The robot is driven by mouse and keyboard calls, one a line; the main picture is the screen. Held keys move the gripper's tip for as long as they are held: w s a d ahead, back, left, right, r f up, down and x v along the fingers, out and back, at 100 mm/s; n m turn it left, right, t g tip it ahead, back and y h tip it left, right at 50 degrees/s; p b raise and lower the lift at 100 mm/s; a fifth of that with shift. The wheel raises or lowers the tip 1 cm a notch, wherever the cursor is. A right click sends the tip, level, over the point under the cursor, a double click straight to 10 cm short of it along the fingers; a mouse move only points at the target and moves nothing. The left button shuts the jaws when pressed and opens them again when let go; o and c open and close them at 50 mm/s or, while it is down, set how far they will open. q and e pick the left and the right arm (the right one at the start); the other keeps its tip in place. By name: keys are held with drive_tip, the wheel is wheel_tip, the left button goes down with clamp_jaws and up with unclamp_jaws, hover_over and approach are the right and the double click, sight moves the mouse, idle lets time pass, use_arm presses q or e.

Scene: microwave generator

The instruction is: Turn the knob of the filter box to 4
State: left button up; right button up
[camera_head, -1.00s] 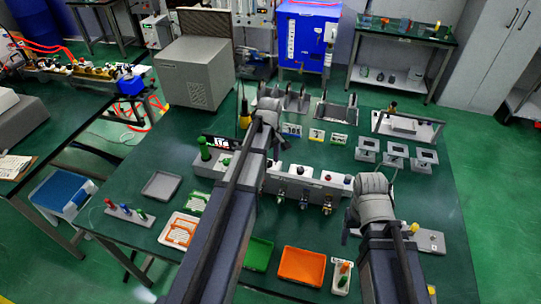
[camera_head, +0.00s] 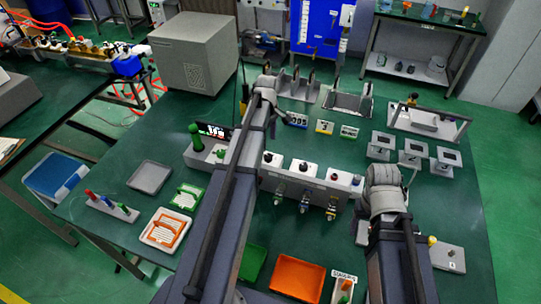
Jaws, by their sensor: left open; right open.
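A long pale box (camera_head: 318,178) in the middle of the table carries several dark and red knobs on top and metal connectors on its front; it looks like the filter box, but I cannot read a label. One dark knob (camera_head: 303,165) sits near its middle; its setting is too small to read. My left gripper (camera_head: 287,117) is behind and above the box's left end, its fingers hard to make out. My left arm covers that end. Neither gripper visibly holds anything.
A box with a display and green handle (camera_head: 194,137) stands left of my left arm. Small windowed boxes (camera_head: 382,146) stand at the right. An orange tray (camera_head: 297,277) lies in front. A big grey cabinet (camera_head: 180,45) stands back left.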

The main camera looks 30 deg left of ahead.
sight(268, 156)
use_arm(q)
drive_tip(key=shift+w+f, duration=0.2)
drive_tip(key=shift+f, duration=0.2)
use_arm(e)
drive_tip(key=shift+w+f, duration=0.2)
drive_tip(key=shift+f, duration=0.15)
use_arm(q)
wheel_tip(268, 156, down, 8)
drive_tip(key=b, duration=0.8)
drive_tip(key=shift+r, duration=0.1)
use_arm(e)
wheel_tip(268, 156, down, 8)
drive_tip(key=shift+r, duration=0.1)
use_arm(q)
drive_tip(key=shift+s, duration=0.1)
clamp_jaws()
